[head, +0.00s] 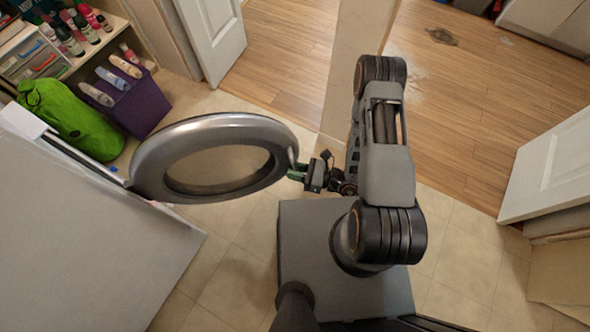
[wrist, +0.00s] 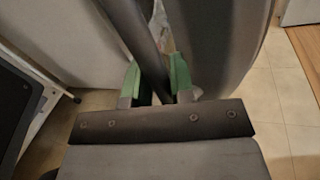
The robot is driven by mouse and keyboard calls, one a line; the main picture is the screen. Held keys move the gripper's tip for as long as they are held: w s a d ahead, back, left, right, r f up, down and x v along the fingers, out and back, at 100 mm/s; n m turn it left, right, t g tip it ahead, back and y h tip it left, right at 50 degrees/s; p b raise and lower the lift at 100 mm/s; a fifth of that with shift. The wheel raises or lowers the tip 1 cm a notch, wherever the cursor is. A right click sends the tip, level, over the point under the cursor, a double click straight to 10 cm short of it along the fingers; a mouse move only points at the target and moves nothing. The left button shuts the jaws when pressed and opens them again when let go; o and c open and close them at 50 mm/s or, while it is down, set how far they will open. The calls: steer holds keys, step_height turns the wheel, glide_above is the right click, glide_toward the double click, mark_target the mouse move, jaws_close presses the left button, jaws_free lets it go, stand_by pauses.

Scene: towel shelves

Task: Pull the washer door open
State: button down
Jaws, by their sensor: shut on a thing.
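The washer door (head: 215,130) is a grey ring with a see-through middle. It stands swung out from the white washer (head: 85,240), which is at the left in the head view. My gripper (head: 297,172) is at the door's right rim, on the side away from the washer. In the wrist view, the green fingertips of my gripper (wrist: 156,80) are on either side of a dark bar at the door's edge, shut on it. The grey door (wrist: 225,45) also fills the upper right there. The exact contact is partly hidden.
A purple bin (head: 140,103) with bottles and a green bag (head: 65,118) stand behind the door at the left. A shelf with bottles (head: 85,28) is at the upper left. A white door (head: 555,165) is at the right. Tiled floor (head: 240,245) is clear below the washer door.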

steer(key=c, duration=1)
jaws_free()
steer(key=shift+w+d, duration=0.1)
steer(key=shift+c, duration=0.2)
steer(key=p+v, duration=0.1)
steer(key=v, duration=1.2)
steer(key=shift+d, duration=0.4)
steer(key=w+r+n+h+p, duration=0.1)
steer(key=r+n+h+p, duration=0.4)
steer(key=r, duration=1.2)
steer(key=w+r+n+g+h+p, duration=0.1)
steer(key=r+n+h+p, duration=0.5)
steer(key=r, duration=1.1)
steer(key=w+d+r+n+h+p, duration=0.1)
steer(key=r+n+h+p, duration=0.5)
steer(key=r, duration=1.1)
steer(key=w+n+p, duration=0.1)
steer(key=n+p, duration=0.3)
steer(key=n, duration=0.2)
steer(key=shift+r+g, duration=0.25)
steer(key=shift+g, duration=0.05)
